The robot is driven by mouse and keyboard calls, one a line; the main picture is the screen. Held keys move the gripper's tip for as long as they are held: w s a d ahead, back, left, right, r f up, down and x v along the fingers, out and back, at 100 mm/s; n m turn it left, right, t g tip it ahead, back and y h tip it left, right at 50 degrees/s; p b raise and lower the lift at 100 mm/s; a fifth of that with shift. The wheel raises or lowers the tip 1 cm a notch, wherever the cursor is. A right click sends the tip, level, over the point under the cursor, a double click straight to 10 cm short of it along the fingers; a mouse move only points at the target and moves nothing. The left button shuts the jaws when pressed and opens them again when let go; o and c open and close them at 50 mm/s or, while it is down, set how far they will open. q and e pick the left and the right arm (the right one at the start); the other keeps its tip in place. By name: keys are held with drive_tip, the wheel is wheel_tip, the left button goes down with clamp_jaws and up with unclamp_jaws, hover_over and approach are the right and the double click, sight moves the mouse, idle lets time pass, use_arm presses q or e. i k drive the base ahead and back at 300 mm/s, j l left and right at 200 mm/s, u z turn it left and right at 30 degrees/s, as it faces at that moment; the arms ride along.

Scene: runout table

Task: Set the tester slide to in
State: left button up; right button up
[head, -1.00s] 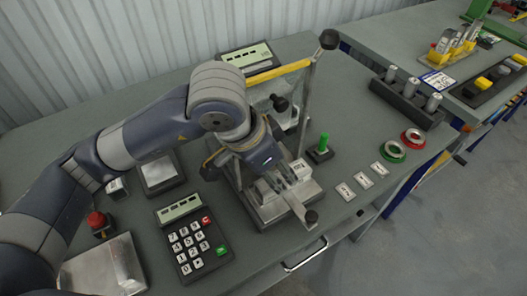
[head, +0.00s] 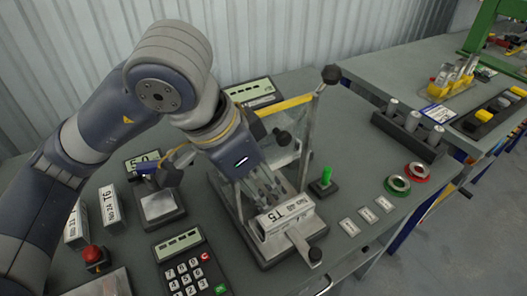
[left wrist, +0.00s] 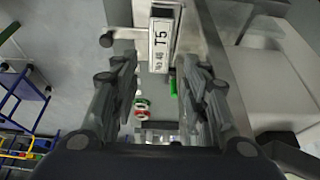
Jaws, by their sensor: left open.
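The tester (head: 232,212) is a grey metal fixture on the bench, with a clear guard under a yellow bar (head: 283,107). A white block marked T5 (head: 290,213) sits at its front. The slide appears to be the metal strip (head: 298,240) running forward from there to a dark knob (head: 315,255). My left gripper (head: 272,203) points down just behind the T5 block. In the left wrist view, its fingers (left wrist: 158,95) are apart, with the T5 block (left wrist: 161,45) beyond them; contact cannot be told. The right gripper is not in view.
A keypad (head: 185,272), a scale (head: 158,204), a red button (head: 92,253) and white blocks including T6 (head: 111,205) stand at left. A green switch (head: 325,177), several tags and red and green rings (head: 417,172) lie at right. A post rack (head: 408,130) stands behind them.

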sight(313, 256)
drive_tip(key=k+l, duration=1.2)
drive_tip(key=l, duration=0.1)
